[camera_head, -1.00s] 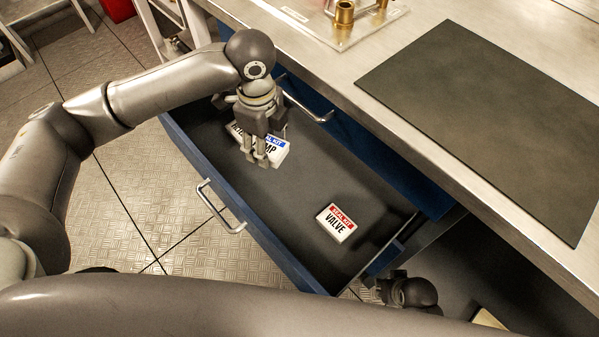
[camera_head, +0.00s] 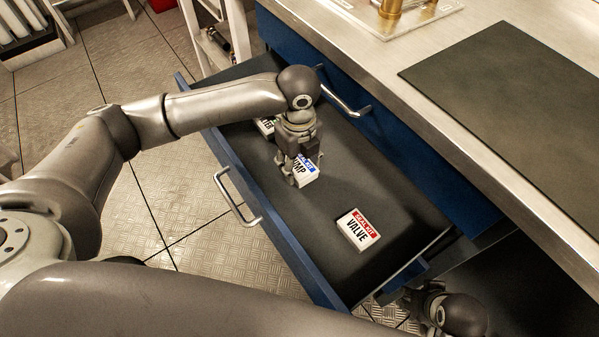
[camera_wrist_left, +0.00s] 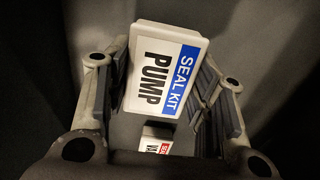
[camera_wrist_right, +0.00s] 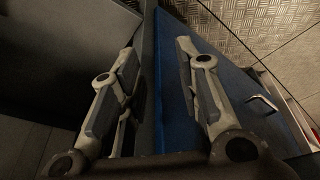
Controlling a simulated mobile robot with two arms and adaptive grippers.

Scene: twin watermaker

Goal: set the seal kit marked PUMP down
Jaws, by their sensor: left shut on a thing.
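The white seal kit marked PUMP (camera_head: 308,174) has a blue label band. My left gripper (camera_head: 293,176) is shut on it inside the open drawer, and the fingers cover part of its face. The left wrist view shows the kit (camera_wrist_left: 165,72) between the two fingers, its print facing the camera. I cannot tell whether it touches the drawer floor. The VALVE kit (camera_head: 358,230), with a red band, lies flat on the drawer floor nearer the drawer's right end. My right gripper (camera_wrist_right: 157,75) is open and empty near the drawer's edge.
The open blue drawer (camera_head: 285,255) has a dark floor with clear room between the kits. Another white kit with a green band (camera_head: 265,125) lies behind my left gripper, partly hidden. The bench with a dark mat (camera_head: 520,110) overhangs the drawer's back.

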